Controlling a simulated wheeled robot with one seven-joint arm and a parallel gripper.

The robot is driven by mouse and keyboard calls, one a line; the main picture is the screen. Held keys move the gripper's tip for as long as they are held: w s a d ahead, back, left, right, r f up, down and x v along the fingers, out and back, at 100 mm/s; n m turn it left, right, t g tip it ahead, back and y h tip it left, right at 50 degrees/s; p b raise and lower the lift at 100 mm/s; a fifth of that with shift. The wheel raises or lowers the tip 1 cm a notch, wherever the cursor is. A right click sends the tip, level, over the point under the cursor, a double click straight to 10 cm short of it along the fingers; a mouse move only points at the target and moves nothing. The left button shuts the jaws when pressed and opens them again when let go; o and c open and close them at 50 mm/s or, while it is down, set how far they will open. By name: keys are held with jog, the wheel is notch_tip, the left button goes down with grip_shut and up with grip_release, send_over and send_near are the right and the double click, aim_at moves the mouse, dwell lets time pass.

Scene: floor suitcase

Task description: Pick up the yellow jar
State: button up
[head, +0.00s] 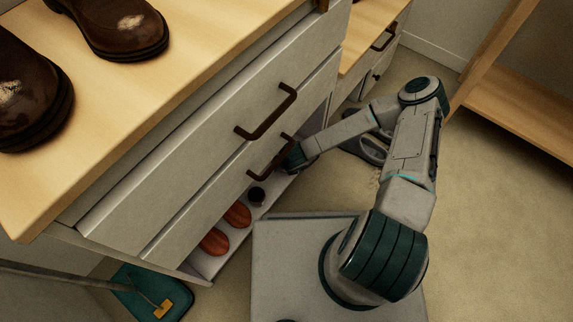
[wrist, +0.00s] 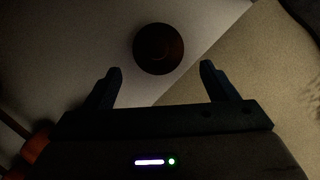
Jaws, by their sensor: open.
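I see no clearly yellow jar in either view. A small dark round container (head: 257,196) stands on the low ledge under the drawers in the head view. A dark reddish-brown round thing (wrist: 158,48) shows in the wrist view, seen from above; it looks like the same container, but the light is too dim to be sure. My gripper (wrist: 160,69) is open, with the round thing just beyond and between its fingertips, and nothing held. In the head view my gripper (head: 291,158) is beside the drawer handles, partly hidden, near the ledge.
Orange-red shoes (head: 237,214) lie on the ledge beside the container. The drawer front with dark handles (head: 268,112) overhangs the ledge closely. Brown shoes (head: 118,24) stand on the wooden top. A teal dustpan (head: 135,287) lies at lower left. Floor at right is open.

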jog(key=shift+w+a, duration=0.15)
jog(key=shift+w, duration=0.5)
jog(key=b+x, duration=0.3)
jog(key=x, duration=0.2)
jog(key=shift+s, duration=0.1)
jog(key=shift+r, duration=0.1)
jog(key=c, duration=1.4)
